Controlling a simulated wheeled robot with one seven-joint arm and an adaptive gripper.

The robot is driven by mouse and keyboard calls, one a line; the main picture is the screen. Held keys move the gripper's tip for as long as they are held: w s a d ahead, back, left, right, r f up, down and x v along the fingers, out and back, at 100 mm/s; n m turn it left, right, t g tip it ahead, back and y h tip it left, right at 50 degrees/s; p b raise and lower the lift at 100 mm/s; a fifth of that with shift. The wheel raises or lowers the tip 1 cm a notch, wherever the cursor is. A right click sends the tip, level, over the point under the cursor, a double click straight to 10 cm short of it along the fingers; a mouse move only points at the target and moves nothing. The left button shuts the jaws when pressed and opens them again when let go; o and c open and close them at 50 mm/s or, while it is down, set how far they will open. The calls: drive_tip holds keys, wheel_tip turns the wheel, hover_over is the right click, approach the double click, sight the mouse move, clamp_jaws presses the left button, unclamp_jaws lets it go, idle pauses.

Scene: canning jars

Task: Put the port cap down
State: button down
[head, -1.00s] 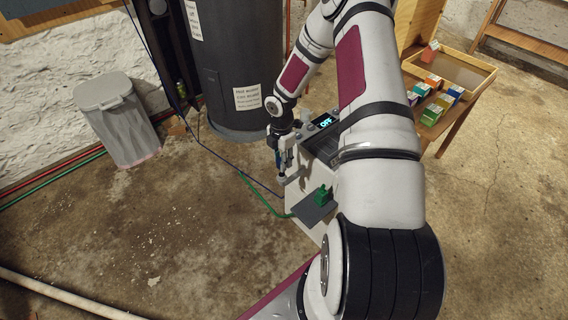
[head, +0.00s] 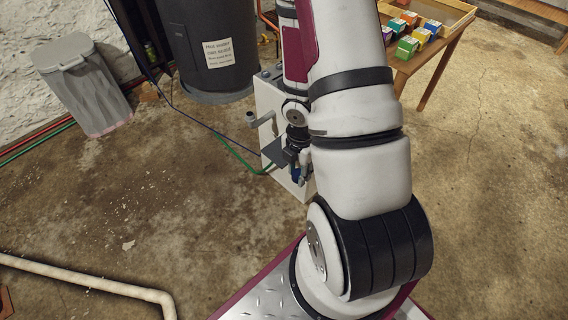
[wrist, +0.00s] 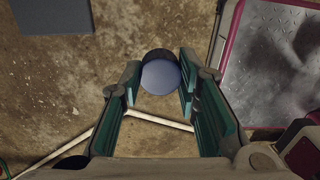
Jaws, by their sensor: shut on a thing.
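The port cap (wrist: 160,76) is a short round piece with a dark side and a blue-grey face. In the wrist view it sits between the tips of my gripper (wrist: 160,84), whose teal-padded fingers are closed on it. In the head view my gripper (head: 300,172) points down at the near side of the white box (head: 270,102), partly hidden by my own arm. The cap cannot be made out clearly there.
A green hose (head: 236,156) runs to the box. A dark tank (head: 205,45) and a grey bin (head: 84,88) stand behind. A table (head: 440,57) with small coloured boxes is at the upper right. A pale pipe (head: 90,283) crosses the otherwise open floor at front left.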

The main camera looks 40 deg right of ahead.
drive_tip(key=shift+s+a+f, duration=0.1)
drive_tip(key=shift+s, duration=0.15)
hover_over(279, 153)
drive_tip(key=shift+w+f, duration=0.2)
drive_tip(key=shift+f, duration=0.55)
drive_tip(key=shift+f+b, duration=0.55)
drive_tip(key=shift+f, duration=1.15)
drive_tip(key=shift+s+f, duration=0.1)
drive_tip(key=c, duration=1.2)
unclamp_jaws()
